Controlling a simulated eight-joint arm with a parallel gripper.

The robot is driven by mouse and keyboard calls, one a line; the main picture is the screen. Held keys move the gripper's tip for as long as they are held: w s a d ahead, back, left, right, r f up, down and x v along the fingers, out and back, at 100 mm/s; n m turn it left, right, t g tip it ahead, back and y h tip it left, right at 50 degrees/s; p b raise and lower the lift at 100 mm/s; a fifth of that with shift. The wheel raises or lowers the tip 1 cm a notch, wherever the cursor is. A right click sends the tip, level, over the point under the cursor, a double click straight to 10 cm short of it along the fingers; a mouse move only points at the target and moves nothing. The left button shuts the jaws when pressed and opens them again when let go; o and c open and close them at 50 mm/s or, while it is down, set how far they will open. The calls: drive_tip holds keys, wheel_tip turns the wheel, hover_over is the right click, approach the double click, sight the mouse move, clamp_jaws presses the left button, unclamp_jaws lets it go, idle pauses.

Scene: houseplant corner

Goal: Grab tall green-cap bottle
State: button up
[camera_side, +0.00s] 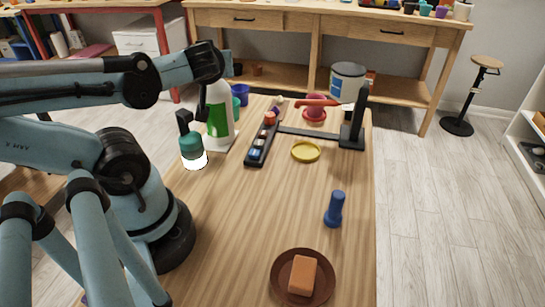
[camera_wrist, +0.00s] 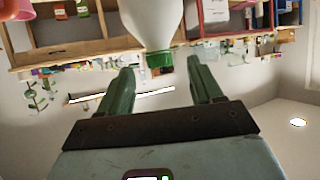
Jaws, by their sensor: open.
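The tall bottle (camera_side: 218,110) is white with a green label and stands upright near the table's left side, by my arm. Its top is hidden behind my arm in the side view. In the wrist view, which is upside down, the white bottle (camera_wrist: 150,18) shows its green cap (camera_wrist: 160,59). My gripper (camera_wrist: 157,64) is open, with its two green fingers apart and the cap showing between their tips. I see no contact between fingers and bottle. The side view does not show the fingers clearly.
A short green and white pump bottle (camera_side: 193,149) stands just in front of the tall bottle. A dark tray (camera_side: 261,148) of small items lies to its right, beside a black stand (camera_side: 352,130). A yellow dish (camera_side: 306,151) lies farther right.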

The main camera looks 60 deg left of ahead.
drive_tip(key=shift+x, duration=3.4)
clamp_jaws()
